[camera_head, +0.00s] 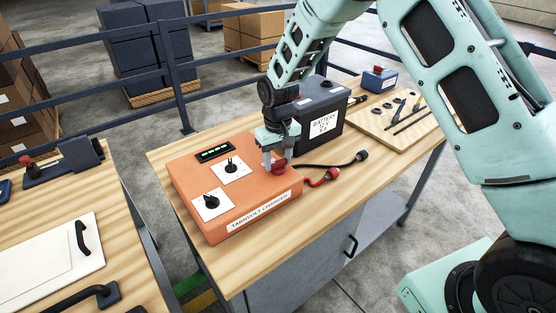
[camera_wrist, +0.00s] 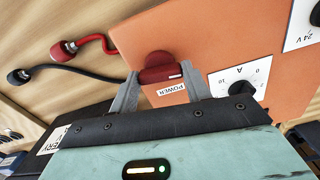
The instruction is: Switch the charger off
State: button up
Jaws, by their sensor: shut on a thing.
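The orange charger (camera_head: 240,200), labelled "TARNVOLT CHARGER", sits on the wooden trolley top. Its red power knob (camera_head: 279,168) is at the right end of the top face. In the wrist view the red knob (camera_wrist: 158,66) shows a white mark towards the right, beside a "POWER" label (camera_wrist: 172,91). My gripper (camera_head: 277,158) points down over the knob, with its two grey fingers (camera_wrist: 160,85) closed on either side of it. The charger's dark display (camera_head: 214,154) shows small green characters, too small to read. Two black dials (camera_head: 231,166) sit on white plates left of my gripper.
A dark battery (camera_head: 318,108) stands just behind the charger. Red and black clamp leads (camera_head: 328,175) lie on the wood to the right. A board with tools (camera_head: 395,115) lies at the far right. Another bench (camera_head: 60,230) stands left across a gap.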

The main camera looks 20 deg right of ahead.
aim_at(278, 161)
jog(key=shift+n, duration=0.7)
jog(key=o, duration=1)
notch_tip(278, 161, up, 18)
jog(key=b, duration=0.3)
jog(key=shift+f, duration=0.25)
jog(key=shift+s+a, duration=0.1)
